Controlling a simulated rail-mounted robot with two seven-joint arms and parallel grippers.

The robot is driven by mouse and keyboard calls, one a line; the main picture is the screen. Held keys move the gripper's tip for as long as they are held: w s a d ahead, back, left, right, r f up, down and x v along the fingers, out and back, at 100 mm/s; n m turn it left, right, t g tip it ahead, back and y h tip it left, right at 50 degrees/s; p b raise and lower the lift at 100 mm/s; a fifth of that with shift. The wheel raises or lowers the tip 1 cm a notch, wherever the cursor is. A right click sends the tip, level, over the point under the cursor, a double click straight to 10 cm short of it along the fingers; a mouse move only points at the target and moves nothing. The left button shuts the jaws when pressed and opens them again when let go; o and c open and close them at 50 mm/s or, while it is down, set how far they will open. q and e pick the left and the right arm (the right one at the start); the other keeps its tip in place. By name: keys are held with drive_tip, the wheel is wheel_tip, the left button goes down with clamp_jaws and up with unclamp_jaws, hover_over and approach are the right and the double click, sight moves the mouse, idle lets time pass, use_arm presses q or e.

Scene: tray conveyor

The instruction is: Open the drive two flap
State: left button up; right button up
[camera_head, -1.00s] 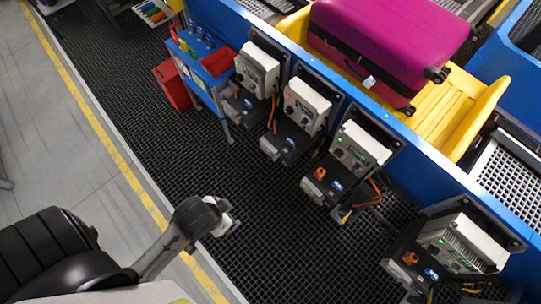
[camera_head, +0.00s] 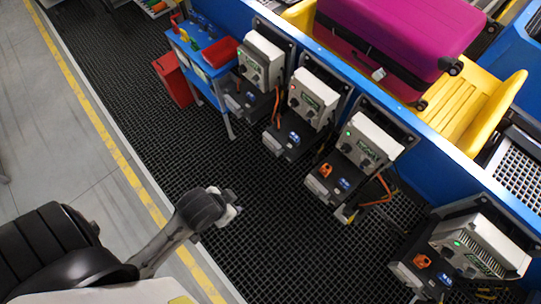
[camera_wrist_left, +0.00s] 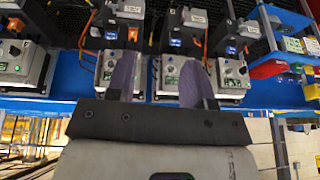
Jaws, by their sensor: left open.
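Several grey-white drive units with black lower boxes line the blue conveyor side in the head view. They are the far-left drive (camera_head: 262,62), the second from the left (camera_head: 313,95), the third (camera_head: 368,142) and the near-right drive (camera_head: 482,247). Which is drive two cannot be read. No flap is clearly seen open. My left gripper (camera_head: 232,207) is above the dark grating, apart from the drives. In the left wrist view its fingers (camera_wrist_left: 157,85) are spread and empty. My right gripper is out of view.
A magenta suitcase (camera_head: 405,35) lies in a yellow tray (camera_head: 470,100) on the blue conveyor (camera_head: 450,150). A blue cart (camera_head: 212,68) with red bins stands at the far left. Orange cables hang beside the drives. The black grating (camera_head: 270,235) before them is clear.

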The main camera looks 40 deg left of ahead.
use_arm(q)
drive_tip(key=w+a+f+t+y+b, duration=0.1)
drive_tip(key=w+f+b, duration=0.2)
drive_tip(key=f+b, duration=0.55)
drive_tip(key=w+a+f+b, duration=0.2)
drive_tip(key=f+b, duration=0.6)
drive_tip(key=f, duration=0.1)
drive_tip(key=t+h+b, duration=0.4)
drive_tip(key=t+b, duration=0.9)
drive_tip(key=b, duration=2.1)
approach(270, 146)
drive_tip(key=w+d+f, duration=0.2)
drive_tip(key=w+d, duration=0.3)
drive_tip(key=w, duration=0.2)
drive_tip(key=shift+s, duration=0.25)
clamp_jaws()
